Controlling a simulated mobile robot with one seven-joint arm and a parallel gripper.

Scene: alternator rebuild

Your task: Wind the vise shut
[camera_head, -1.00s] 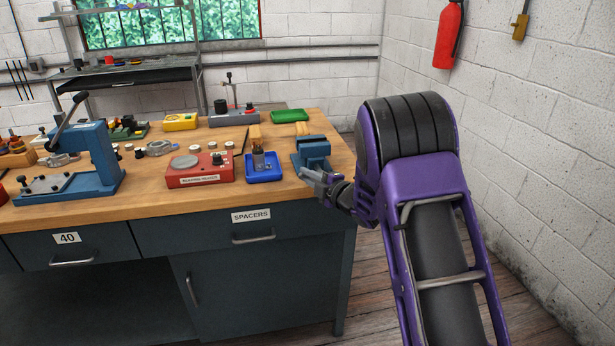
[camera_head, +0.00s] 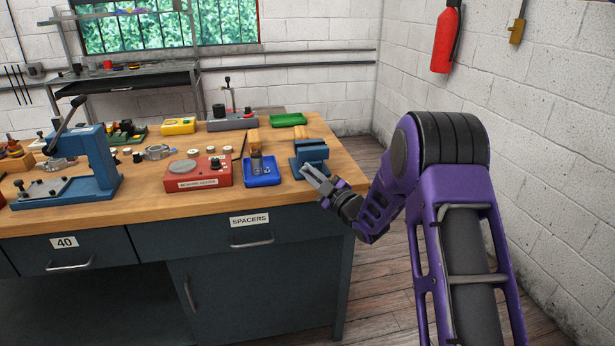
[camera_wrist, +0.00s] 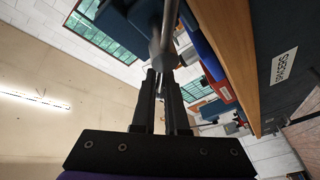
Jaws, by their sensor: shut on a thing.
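The blue vise (camera_head: 311,152) stands at the right end of the wooden bench, near its front edge. My gripper (camera_head: 312,176) is at the vise's front, reaching in from the lower right and pointing up-left. In the wrist view my two dark fingers (camera_wrist: 166,88) are shut on the grey vise handle (camera_wrist: 170,28), which runs up from the fingertips. The fingers and wrist hide part of the handle and the vise's lower front. How far apart the vise jaws are is too small to tell.
A blue tray (camera_head: 263,180) stands just left of the vise, with a red box (camera_head: 198,181) farther left. A green tray (camera_head: 288,120) lies behind. The bench edge drops to a drawer labelled SPACERS (camera_head: 249,220). Open floor lies right of the bench.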

